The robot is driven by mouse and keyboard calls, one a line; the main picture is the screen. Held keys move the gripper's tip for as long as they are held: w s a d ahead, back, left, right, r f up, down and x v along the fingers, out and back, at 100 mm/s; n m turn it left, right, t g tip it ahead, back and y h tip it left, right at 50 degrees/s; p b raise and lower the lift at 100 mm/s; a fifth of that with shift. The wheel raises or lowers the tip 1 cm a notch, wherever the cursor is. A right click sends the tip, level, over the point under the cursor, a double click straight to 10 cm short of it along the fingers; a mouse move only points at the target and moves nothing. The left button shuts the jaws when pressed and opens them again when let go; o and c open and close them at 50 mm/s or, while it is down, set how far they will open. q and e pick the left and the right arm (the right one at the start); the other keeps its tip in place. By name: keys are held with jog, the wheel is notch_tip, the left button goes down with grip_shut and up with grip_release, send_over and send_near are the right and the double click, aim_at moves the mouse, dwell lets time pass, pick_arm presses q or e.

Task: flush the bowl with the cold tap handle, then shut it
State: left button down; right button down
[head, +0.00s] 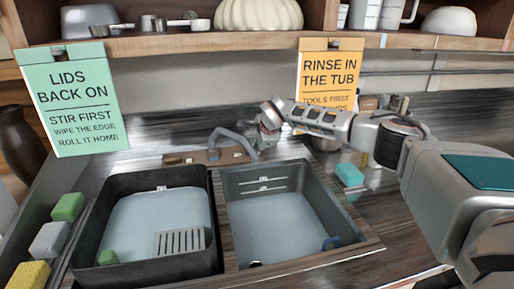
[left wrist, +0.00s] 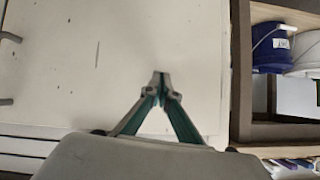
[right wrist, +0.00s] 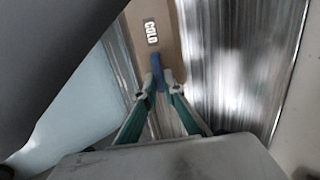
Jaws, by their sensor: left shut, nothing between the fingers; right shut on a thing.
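The tap has a grey curved spout (head: 232,136) on a brown base (head: 205,157) behind two side-by-side basins. The right basin (head: 285,180) is grey with a pale bluish surface inside. I cannot make out a stream from the spout. In the right wrist view the blue cold tap handle (right wrist: 157,72) stands beside a COLD label (right wrist: 151,32). My right gripper (right wrist: 160,88) is shut on this handle. In the head view the right gripper (head: 266,130) is beside the spout and hides the handle. My left gripper (left wrist: 161,78) is shut and empty before a pale panel; the head view does not show it.
The left black basin (head: 92,205) holds a grey slotted piece (head: 180,242) and a green block (head: 108,258). Sponges line the left edge. A turquoise sponge (head: 349,174) lies right of the basins, below my right arm. Two hanging signs and a shelf (head: 180,43) stand behind.

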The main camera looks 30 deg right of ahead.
dwell(0.5)
jog(key=c, duration=2.1)
grip_release()
jog(key=shift+c, duration=0.2)
jog(key=v, duration=1.2)
jog(key=shift+s+f, duration=0.1)
jog(key=shift+f, duration=0.05)
